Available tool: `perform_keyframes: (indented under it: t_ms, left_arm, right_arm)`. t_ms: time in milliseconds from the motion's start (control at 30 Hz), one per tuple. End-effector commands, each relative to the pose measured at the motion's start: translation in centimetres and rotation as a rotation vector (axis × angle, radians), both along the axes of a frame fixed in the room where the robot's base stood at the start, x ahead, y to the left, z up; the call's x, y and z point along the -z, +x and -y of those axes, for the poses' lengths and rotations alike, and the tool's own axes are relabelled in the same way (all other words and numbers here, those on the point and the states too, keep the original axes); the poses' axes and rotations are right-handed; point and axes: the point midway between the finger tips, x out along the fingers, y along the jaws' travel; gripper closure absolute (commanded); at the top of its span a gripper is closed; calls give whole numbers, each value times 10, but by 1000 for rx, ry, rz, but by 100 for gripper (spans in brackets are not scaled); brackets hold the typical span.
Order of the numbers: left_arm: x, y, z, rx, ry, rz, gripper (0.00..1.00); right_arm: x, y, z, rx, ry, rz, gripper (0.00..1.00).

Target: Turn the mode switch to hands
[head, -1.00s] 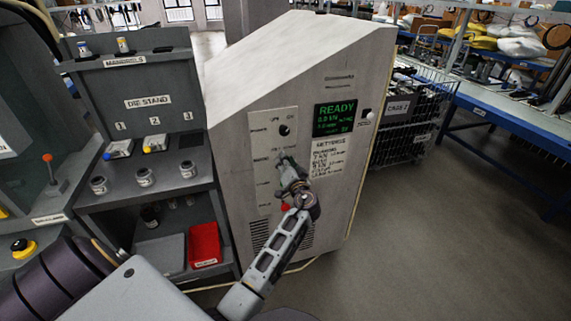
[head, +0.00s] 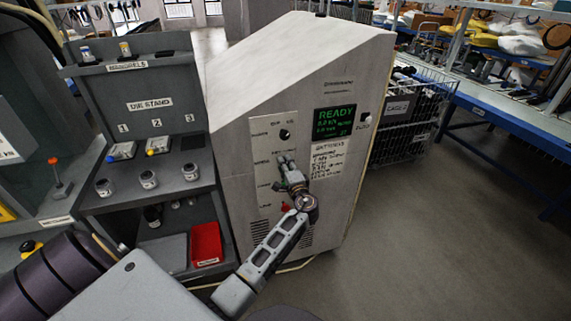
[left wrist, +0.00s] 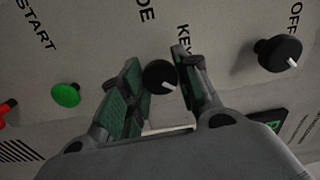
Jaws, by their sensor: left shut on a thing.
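The mode switch (left wrist: 160,76) is a round black knob with a white mark on the grey machine's control panel. In the left wrist view it sits between the fingers of my left gripper (left wrist: 157,66), and its mark points down and to the right. The lettering beside it is partly cut off. In the head view my left gripper (head: 285,160) is at the middle of the panel (head: 262,188), shut on the knob, which the fingers hide there. My right gripper is not in view.
A second black knob (left wrist: 280,54), marked OFF, and a green START button (left wrist: 66,94) flank the gripper. A red button (head: 286,206) is lower on the panel. The green screen (head: 334,120) reads READY.

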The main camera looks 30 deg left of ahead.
Motion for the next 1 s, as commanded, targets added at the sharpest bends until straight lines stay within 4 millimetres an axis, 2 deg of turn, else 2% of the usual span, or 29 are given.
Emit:
perform_keyframes:
  t_ms: [333,633,667,800,833,1000]
  left_arm:
    - [-1,1,1,3,52,-57,92]
    - [-1,1,1,3,52,-57,92]
    - [-1,1,1,3,52,-57,67]
    - [-1,1,1,3,51,-58,49]
    - [-1,1,1,2,51,-58,45]
    - [0,0,0,1,51,-58,45]
  right_arm:
    - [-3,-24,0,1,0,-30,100]
    - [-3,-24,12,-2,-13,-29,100]
    - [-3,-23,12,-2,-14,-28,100]
    - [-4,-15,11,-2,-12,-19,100]
    - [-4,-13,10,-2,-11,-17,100]
    - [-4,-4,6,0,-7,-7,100]
